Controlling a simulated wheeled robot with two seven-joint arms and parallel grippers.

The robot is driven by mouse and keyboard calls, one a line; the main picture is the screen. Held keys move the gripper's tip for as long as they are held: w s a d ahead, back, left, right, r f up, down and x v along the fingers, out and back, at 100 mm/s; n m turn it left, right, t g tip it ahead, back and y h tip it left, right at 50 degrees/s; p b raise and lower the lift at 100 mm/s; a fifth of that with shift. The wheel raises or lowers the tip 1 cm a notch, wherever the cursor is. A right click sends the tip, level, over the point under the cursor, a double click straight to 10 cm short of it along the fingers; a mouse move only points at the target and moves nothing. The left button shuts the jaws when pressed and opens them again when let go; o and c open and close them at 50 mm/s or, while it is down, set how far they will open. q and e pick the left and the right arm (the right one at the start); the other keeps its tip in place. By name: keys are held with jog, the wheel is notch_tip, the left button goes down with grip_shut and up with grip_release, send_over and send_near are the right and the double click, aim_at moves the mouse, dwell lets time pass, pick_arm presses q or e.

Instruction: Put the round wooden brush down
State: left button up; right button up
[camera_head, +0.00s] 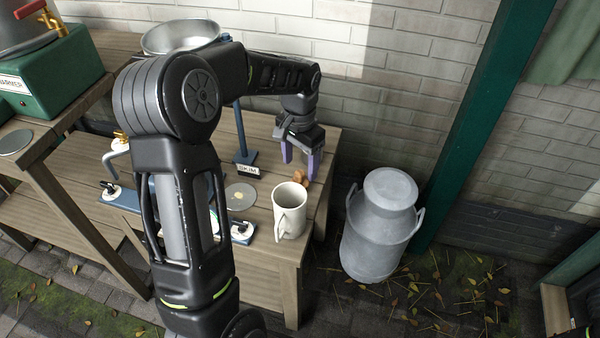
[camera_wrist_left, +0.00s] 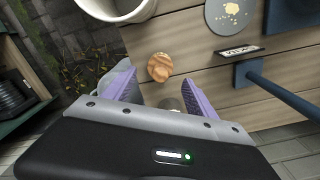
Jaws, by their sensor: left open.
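The round wooden brush (camera_head: 300,177) is small and brown. It rests on the wooden table (camera_head: 262,268) near its right edge, just behind a white mug. My left gripper (camera_head: 301,170) is open above it, with its purple fingers pointing down. In the left wrist view the brush (camera_wrist_left: 160,67) lies beyond and between the open fingertips (camera_wrist_left: 160,82), apart from both. The fingers hold nothing. My right gripper is in neither view.
The white mug (camera_head: 290,208) stands close in front of the brush. A SKIM sign (camera_head: 247,170), a blue stand (camera_head: 241,135) and a grey disc (camera_head: 240,197) are to the left. A grey metal churn (camera_head: 380,230) stands on the floor to the right.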

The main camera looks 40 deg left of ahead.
aim_at(300, 173)
pick_arm(q)
notch_tip(300, 173, up, 6)
jog(key=shift+f, duration=0.2)
dwell(0.6)
